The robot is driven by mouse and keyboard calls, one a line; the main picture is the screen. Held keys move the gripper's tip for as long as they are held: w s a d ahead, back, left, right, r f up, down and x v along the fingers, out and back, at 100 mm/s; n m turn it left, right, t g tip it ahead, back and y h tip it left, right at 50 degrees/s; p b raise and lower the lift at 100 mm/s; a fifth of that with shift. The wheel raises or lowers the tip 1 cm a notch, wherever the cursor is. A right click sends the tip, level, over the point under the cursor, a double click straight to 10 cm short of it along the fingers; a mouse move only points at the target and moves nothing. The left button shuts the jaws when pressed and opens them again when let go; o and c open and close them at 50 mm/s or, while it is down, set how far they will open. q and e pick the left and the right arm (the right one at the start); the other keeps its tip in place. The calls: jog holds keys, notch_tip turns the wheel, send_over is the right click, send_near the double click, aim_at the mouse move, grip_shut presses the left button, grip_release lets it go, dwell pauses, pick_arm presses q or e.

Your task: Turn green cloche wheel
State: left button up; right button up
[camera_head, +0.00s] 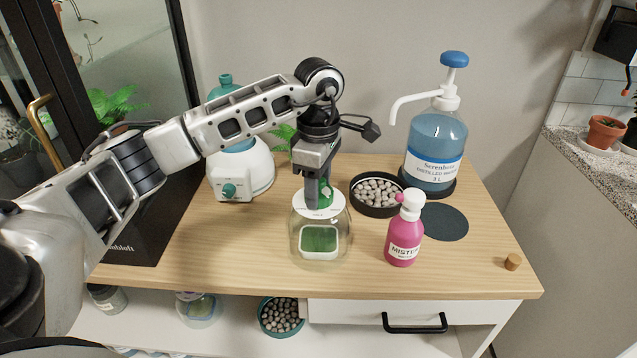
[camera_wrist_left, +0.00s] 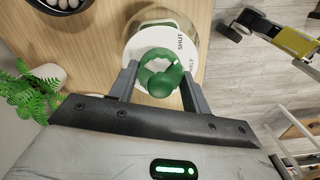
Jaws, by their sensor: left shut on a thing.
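The green cloche wheel (camera_head: 325,191) sits on the white top (camera_head: 328,208) of a clear glass cloche (camera_head: 322,243) at the middle of the wooden table. In the left wrist view the wheel (camera_wrist_left: 158,74) lies between the two grey fingers of my left gripper (camera_wrist_left: 158,85). The left gripper (camera_head: 318,198) points down from above and is shut on the wheel. Something green shows behind the cloche's front panel.
A pink mister bottle (camera_head: 405,234) and a black saucer of pebbles (camera_head: 362,207) stand close right of the cloche. A blue water jug (camera_head: 434,145) with a pump is behind. A white and teal appliance (camera_head: 252,172) is left. The front right table is mostly clear around a cork (camera_head: 513,262).

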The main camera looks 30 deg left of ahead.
pick_arm(q)
jog(key=shift+n, duration=0.6)
jog(key=o, duration=1)
jog(key=shift+r, duration=0.15)
notch_tip(320, 180, up, 16)
jog(key=shift+f+p, duration=0.1)
jog(key=shift+p, duration=0.75)
jog(key=shift+f, duration=0.1)
